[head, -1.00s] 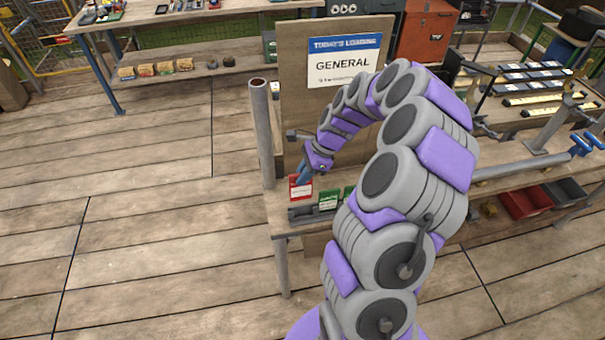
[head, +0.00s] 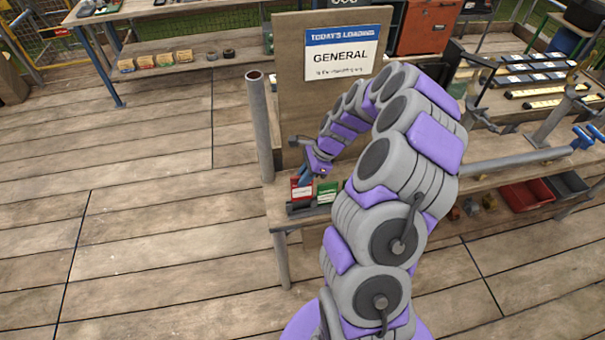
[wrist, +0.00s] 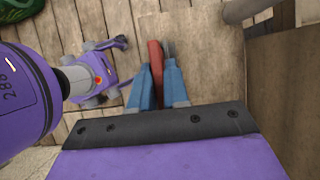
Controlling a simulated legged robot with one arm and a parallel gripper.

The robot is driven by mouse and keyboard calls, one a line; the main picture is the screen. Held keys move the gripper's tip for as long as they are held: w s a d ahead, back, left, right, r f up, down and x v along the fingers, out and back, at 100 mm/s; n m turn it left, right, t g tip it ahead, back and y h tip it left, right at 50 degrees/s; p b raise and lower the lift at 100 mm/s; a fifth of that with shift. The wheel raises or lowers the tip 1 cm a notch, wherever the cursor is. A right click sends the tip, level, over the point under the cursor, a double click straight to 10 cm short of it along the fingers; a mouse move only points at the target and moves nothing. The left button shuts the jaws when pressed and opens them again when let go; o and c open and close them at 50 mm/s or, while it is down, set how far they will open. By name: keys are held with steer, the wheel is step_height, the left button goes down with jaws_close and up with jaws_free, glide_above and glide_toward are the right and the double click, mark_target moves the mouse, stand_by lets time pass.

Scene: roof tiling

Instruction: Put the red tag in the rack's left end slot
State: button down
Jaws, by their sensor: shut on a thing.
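The red tag (head: 301,189) is upright in my gripper (head: 306,180), over the left end of the dark rack (head: 298,209). The tag's lower edge is at or just above the rack; I cannot tell if it is inside the slot. A green tag (head: 327,193) stands in the rack just to the right. In the wrist view the blue fingers of my gripper (wrist: 157,85) are shut on the red tag (wrist: 155,58), seen edge-on. My arm hides the rack's right part.
The rack stands on a wooden bench (head: 284,222) near its left end. A grey post (head: 260,125) rises to the left, and a board with a "GENERAL" sign (head: 342,57) stands behind.

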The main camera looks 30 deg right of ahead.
steer(key=shift+d+f, duration=0.15)
steer(key=shift+f, duration=0.3)
steer(key=shift+x, duration=0.8)
steer(key=shift+s+d+f, duration=0.15)
steer(key=shift+d+f, duration=0.05)
steer(key=shift+f, duration=0.8)
steer(key=shift+a+f, duration=0.15)
steer(key=shift+f, duration=0.6)
steer(key=c, duration=1)
jaws_free()
steer(key=shift+c, duration=0.2)
